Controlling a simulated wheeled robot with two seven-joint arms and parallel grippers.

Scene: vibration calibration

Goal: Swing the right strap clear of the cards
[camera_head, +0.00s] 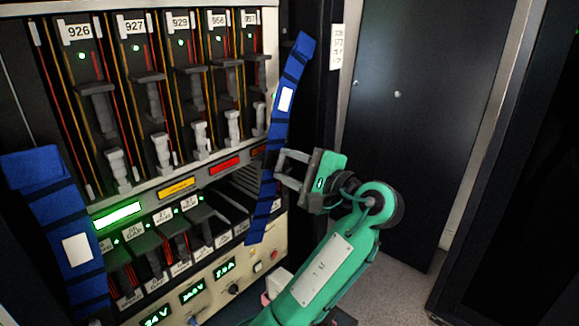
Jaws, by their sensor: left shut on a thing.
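The right strap (287,97) is a blue band with dark cross stripes and a white label. It hangs at the right edge of the card rack, slanting from upper right to lower left. The fingertips are partly hidden at the strap. The cards (163,97) stand upright in the rack with grey handles and number labels. The strap's upper part is beside the rightmost card; its lower part crosses the rack's right side.
A second blue strap (51,200) hangs at the left side of the rack. Lower modules (180,235) and a cream panel (215,284) with green displays are below the cards. A dark door (405,130) stands behind, with open floor (398,292) at right.

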